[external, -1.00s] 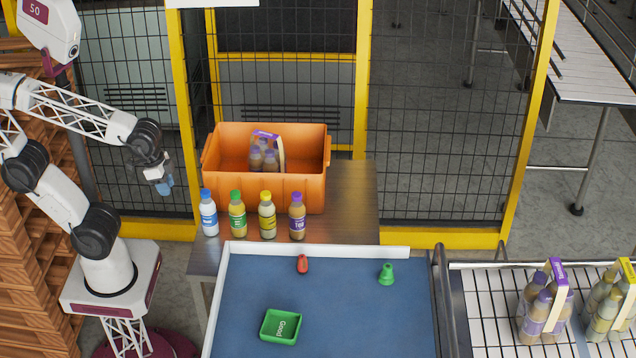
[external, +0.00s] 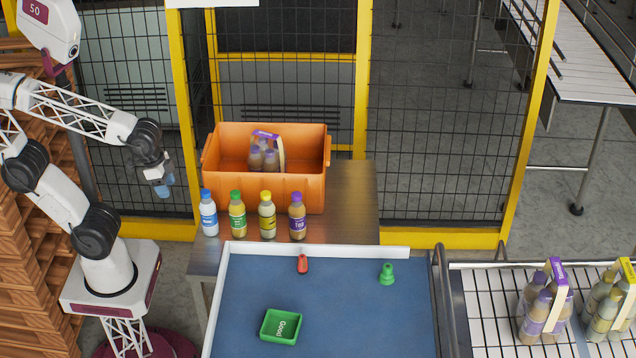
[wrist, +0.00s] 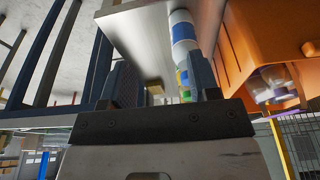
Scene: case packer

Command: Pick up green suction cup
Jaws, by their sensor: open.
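The green suction cup (external: 387,274) stands upright on the blue table surface (external: 340,310), toward its far right. My gripper (external: 164,189) is open and empty at the left of the external view. It hangs in the air left of the orange crate and the bottles, far from the green suction cup. In the wrist view my gripper's two fingers (wrist: 160,82) are apart with nothing held between them. The green suction cup is not visible in the wrist view.
A red suction cup (external: 302,264) and a green tray (external: 264,328) are on the blue surface. Several bottles (external: 238,216) stand in front of an orange crate (external: 265,190). White edging (external: 330,250) borders the back. Bottle packs (external: 540,310) stand at right.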

